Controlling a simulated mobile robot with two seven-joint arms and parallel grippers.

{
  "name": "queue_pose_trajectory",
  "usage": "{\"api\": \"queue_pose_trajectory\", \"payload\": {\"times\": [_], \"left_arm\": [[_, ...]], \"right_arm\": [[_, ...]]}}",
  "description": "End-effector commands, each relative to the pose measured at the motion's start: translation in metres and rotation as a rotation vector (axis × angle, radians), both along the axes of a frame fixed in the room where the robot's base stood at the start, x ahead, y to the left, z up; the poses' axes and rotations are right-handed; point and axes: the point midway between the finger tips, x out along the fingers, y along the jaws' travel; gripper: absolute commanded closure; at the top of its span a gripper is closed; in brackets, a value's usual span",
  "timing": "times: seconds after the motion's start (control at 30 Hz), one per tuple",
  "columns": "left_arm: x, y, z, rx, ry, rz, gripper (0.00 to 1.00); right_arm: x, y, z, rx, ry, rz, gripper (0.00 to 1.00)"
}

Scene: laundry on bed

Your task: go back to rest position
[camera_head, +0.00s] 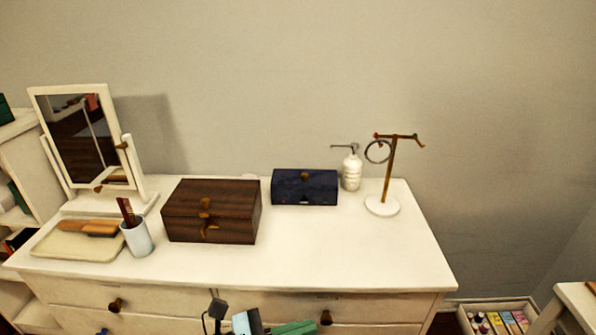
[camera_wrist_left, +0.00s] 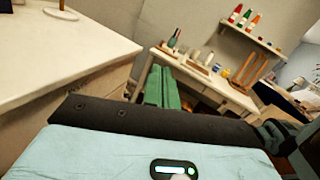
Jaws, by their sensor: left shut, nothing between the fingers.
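My left gripper (camera_head: 293,327) shows at the bottom edge of the head view, in front of the dresser's drawers, mostly cut off by the frame. In the left wrist view its green fingers (camera_wrist_left: 162,87) are together, with nothing between them. The gripper is below the level of the dresser top and apart from the things on it. My right gripper is not in view.
The white dresser (camera_head: 335,258) holds a brown wooden box (camera_head: 210,213), a dark blue box (camera_head: 304,188), a mirror (camera_head: 80,140), a cup (camera_head: 137,238), a pump bottle (camera_head: 351,171) and a stand (camera_head: 388,180). Its front right top is clear. A white desk (camera_wrist_left: 215,92) stands beyond.

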Motion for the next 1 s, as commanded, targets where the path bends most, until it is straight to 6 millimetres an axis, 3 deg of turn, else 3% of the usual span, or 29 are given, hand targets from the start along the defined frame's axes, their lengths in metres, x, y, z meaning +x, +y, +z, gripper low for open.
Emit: {"api": "queue_pose_trajectory", "payload": {"times": [0.13, 0.23, 0.47, 0.57, 0.7, 0.83, 0.87, 1.0], "left_arm": [[0.000, 0.019, -0.007, -0.328, 0.450, 0.158, 1.00], [0.001, 0.041, -0.023, -0.548, 0.747, 0.267, 1.00], [-0.021, 0.104, -0.097, -1.081, 1.394, 0.551, 1.00], [-0.048, 0.133, -0.139, -1.334, 1.645, 0.691, 1.00], [-0.104, 0.169, -0.196, -1.707, 1.938, 0.896, 1.00], [-0.158, 0.190, -0.233, -2.000, 2.100, 1.054, 1.00], [-0.168, 0.193, -0.239, 2.047, -2.116, -1.081, 1.00], [-0.202, 0.202, -0.256, 1.972, -1.928, -1.036, 1.00]], "right_arm": [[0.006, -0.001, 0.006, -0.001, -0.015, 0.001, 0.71], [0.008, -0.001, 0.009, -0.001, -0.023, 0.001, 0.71], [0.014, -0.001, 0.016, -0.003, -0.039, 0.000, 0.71], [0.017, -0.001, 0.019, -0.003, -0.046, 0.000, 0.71], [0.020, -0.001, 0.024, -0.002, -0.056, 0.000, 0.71], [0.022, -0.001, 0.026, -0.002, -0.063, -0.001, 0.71], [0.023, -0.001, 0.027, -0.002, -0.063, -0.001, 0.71], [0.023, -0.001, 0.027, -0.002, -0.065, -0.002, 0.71]]}}
